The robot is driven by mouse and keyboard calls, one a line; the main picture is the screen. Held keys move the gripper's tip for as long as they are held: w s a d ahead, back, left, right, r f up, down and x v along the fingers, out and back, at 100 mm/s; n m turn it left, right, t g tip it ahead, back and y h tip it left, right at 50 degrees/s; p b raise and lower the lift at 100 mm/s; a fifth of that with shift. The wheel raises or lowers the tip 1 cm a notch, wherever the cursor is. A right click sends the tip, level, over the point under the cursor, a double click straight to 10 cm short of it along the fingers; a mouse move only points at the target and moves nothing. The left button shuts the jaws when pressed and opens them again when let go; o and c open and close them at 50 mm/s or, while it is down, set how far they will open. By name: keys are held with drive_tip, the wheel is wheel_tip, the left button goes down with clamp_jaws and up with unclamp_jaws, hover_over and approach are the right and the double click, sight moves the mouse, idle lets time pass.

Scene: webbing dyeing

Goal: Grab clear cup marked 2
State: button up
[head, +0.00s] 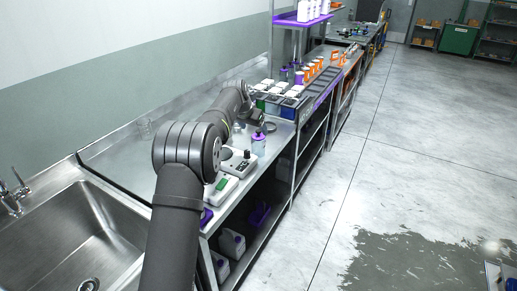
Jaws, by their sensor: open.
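My arm covers part of the counter, and other cups there may be hidden.
A purple-capped bottle (258,142) and a white device (239,163) stand along the counter's right edge. White-topped containers (284,88) stand beyond my wrist. A steel sink (85,228) is at lower left.

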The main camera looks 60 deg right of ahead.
sight(257, 137)
drive_tip(key=x, duration=0.4)
drive_tip(key=shift+d+f, duration=0.15)
drive_tip(key=shift+f, duration=0.1)
drive_tip(key=shift+a+x, duration=0.1)
drive_tip(key=shift+x, duration=1.25)
drive_tip(key=shift+a+x, duration=0.15)
drive_tip(key=shift+x, duration=1.2)
drive_tip(key=shift+f, duration=0.15)
drive_tip(key=c, duration=1.2)
